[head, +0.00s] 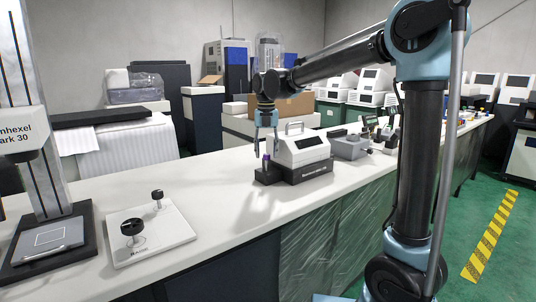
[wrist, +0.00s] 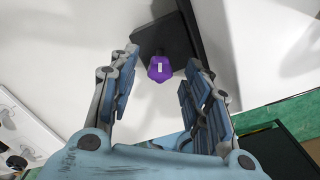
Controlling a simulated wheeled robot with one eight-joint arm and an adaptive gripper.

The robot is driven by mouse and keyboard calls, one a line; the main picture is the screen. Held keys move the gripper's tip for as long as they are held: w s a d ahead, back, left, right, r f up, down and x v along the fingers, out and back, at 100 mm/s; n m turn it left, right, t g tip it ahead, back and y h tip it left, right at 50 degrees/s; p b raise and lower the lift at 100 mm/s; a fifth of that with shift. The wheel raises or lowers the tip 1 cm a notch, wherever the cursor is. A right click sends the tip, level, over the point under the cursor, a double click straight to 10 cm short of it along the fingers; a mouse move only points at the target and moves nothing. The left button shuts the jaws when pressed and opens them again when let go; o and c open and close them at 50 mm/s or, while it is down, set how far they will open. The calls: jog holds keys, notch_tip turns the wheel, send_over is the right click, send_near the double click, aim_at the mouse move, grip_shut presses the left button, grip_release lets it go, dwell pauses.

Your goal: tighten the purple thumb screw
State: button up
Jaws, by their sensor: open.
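The purple thumb screw (head: 265,162) stands upright on the left end of the dark base (head: 309,176) of a white machine (head: 302,149) on the counter. In the wrist view the screw's purple head (wrist: 160,68) shows from above, with a white mark on it. My gripper (head: 266,143) is above the screw, pointing down. In the wrist view its two fingers (wrist: 160,72) are open, one on each side of the screw's head. No finger visibly touches it. In the head view the fingers partly cover the machine's left side.
A white plate (head: 165,240) with two black knobs lies on the counter to the left. A tall grey stand (head: 40,238) is at the far left. A grey box (head: 350,147) stands right of the machine. The counter (head: 215,210) in front is clear.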

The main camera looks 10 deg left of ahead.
jog(key=shift+f, duration=0.5)
grip_shut()
jog(key=shift+d, duration=0.2)
jog(key=shift+a, duration=0.15)
